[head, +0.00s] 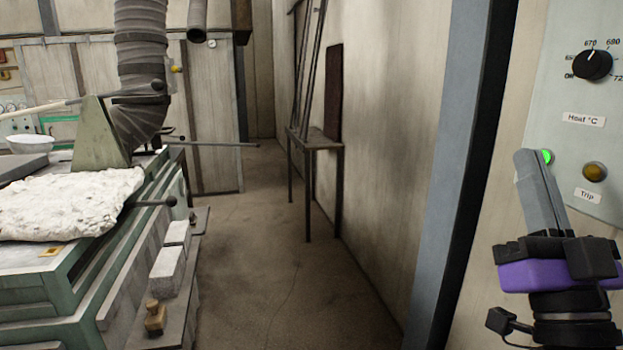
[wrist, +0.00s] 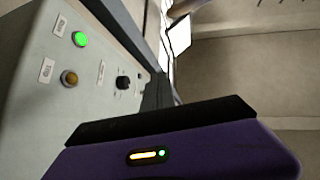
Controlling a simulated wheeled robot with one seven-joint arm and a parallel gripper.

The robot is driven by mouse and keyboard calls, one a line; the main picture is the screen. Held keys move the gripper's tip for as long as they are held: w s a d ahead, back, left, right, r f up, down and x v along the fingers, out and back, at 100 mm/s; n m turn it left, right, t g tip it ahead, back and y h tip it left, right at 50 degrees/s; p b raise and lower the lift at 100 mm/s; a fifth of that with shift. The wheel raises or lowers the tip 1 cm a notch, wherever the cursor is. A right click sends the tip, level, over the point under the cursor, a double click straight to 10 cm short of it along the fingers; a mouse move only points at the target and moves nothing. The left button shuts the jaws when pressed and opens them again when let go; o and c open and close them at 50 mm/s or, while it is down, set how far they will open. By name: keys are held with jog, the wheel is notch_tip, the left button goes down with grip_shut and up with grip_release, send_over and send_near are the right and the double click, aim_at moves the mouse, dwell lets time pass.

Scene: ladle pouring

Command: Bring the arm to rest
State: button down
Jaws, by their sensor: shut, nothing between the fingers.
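My gripper (head: 533,165) stands at the right of the head view, pointing up, with its grey fingers together and nothing held. Its tip is in front of the control panel (head: 575,130), close to the lit green button (head: 547,156); I cannot tell whether it touches the panel. In the wrist view, the purple and black gripper body (wrist: 185,145) fills the bottom. The fingertips do not show clearly there. The panel (wrist: 40,110) is at the left of that view, with the green light (wrist: 80,39) lit.
The panel carries a black Heat dial (head: 593,65) and an amber Trip button (head: 595,172). A green furnace bench (head: 125,240) with a white crusted blanket (head: 70,203) stands at the left. A small table (head: 316,141) with leaning rods is by the wall. The floor (head: 280,250) between is clear.

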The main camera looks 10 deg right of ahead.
jog(key=s+a+f+n+g+y, duration=0.1)
jog(key=a+f+n+y, duration=0.1)
jog(key=f, duration=0.5)
jog(key=s+a+f+n+g+y, duration=0.1)
jog(key=s+a+f+n+y, duration=0.1)
jog(key=f, duration=0.5)
jog(key=s+a+f+g+y, duration=0.1)
jog(key=s+a+f+g, duration=0.3)
jog(key=s+f, duration=0.8)
jog(key=s+a+f+n+g+y, duration=0.1)
jog(key=s+a+f+g, duration=0.3)
jog(key=s+f, duration=0.8)
notch_tip(320, 180, down, 2)
jog(key=shift+s+a+f+g+y, duration=0.15)
jog(key=shift+s+f+g+y, duration=0.1)
jog(key=shift+g+y, duration=0.4)
